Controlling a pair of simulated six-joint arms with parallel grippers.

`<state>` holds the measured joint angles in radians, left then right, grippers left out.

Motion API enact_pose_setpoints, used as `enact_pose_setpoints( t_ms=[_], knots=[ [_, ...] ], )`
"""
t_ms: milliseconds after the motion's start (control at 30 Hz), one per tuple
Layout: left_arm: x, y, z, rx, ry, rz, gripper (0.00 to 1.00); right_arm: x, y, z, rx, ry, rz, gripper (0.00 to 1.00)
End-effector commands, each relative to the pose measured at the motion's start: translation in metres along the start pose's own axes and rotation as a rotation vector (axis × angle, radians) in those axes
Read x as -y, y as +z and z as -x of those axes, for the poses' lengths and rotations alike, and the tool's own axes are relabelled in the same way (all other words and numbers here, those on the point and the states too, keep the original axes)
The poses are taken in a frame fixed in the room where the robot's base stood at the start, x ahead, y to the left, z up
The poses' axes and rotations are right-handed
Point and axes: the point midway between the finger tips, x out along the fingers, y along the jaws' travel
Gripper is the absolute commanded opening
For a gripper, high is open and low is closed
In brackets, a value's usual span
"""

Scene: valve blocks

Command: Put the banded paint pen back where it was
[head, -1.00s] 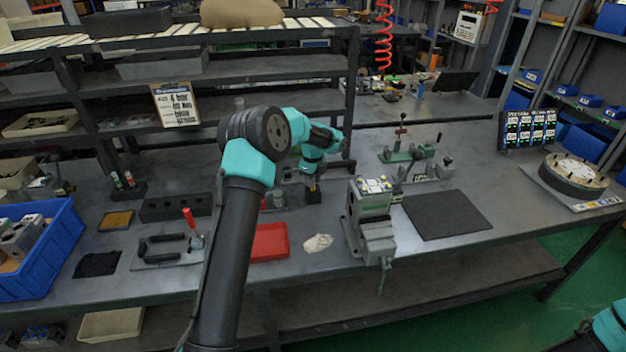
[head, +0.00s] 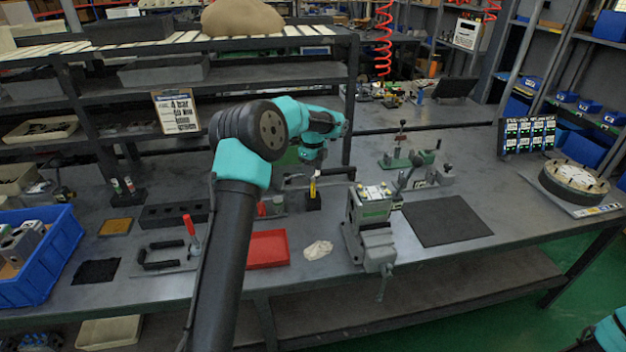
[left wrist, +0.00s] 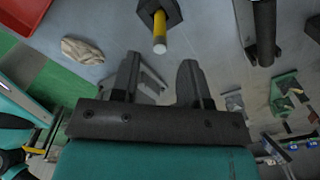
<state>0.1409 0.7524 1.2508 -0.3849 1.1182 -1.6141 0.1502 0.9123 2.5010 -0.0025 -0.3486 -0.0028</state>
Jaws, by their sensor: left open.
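A yellow pen (head: 313,187) with a pale tip stands upright in a small black block (head: 313,202) on the bench. Whether it has bands is too small to tell. In the left wrist view the pen (left wrist: 160,33) points toward the camera, just beyond my left gripper (left wrist: 160,75). The jaws are open and empty, with clear space between the fingers and the pen. In the head view my left gripper (head: 318,174) hovers above the pen. Two more pens (head: 123,184) with red and green parts stand in a dark holder at the left. My right gripper is out of view.
A machine vise (head: 370,215) stands close to the right of the pen's block. A red tray (head: 267,250) and a crumpled cloth (head: 318,250) lie in front. A black mat (head: 446,218) lies bare at the right. A blue bin (head: 40,265) sits at the left edge.

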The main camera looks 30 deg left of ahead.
Motion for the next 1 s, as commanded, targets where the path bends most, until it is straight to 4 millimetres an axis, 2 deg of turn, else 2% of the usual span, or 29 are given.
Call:
enact_pose_setpoints(
  t_ms=[100,300,1000],
  knots=[
    [0.000,0.000,0.022,0.001,-0.003,0.001,0.41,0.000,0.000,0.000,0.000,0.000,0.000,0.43],
    [0.000,0.000,0.041,0.001,-0.001,0.000,0.41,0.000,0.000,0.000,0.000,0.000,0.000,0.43],
    [0.000,0.000,0.043,0.000,0.000,0.000,0.41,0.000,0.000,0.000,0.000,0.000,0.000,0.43]
  ],
)
